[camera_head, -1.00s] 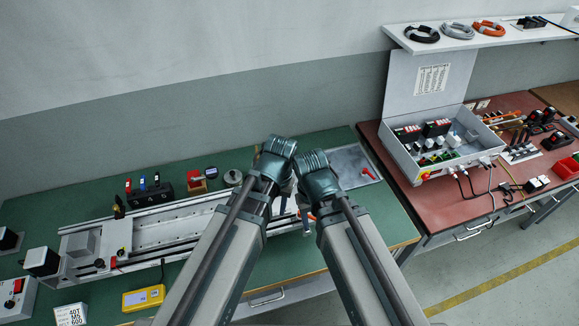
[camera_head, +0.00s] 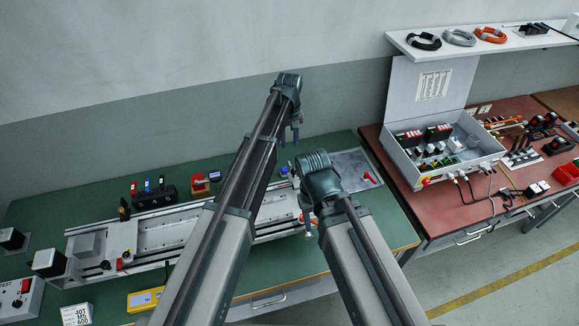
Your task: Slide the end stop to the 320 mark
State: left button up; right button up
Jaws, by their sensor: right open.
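The gantry (camera_head: 165,231) is a long pale rail unit on the green bench, with a grey block carriage (camera_head: 88,243) near its left end. A small black piece with a yellow mark (camera_head: 124,210) stands at its back edge; I cannot tell whether this is the end stop. The scale and 320 mark are not readable. My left gripper (camera_head: 290,136) is raised above the back of the bench, apart from the gantry; its jaw state is unclear. My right gripper (camera_head: 308,228) is open and points down near the gantry's right end, which my arms partly hide.
A black holder with coloured tools (camera_head: 155,196) and a red block (camera_head: 200,184) stand behind the gantry. A yellow device (camera_head: 145,299) lies in front. A grey plate (camera_head: 350,170) lies at the bench's right. An open control box (camera_head: 450,165) stands on the red bench.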

aim_at(290, 165)
pick_arm(q)
notch_tip(290, 165, down, 13)
jog(key=b, duration=1.2)
grip_shut()
dwell(0.8)
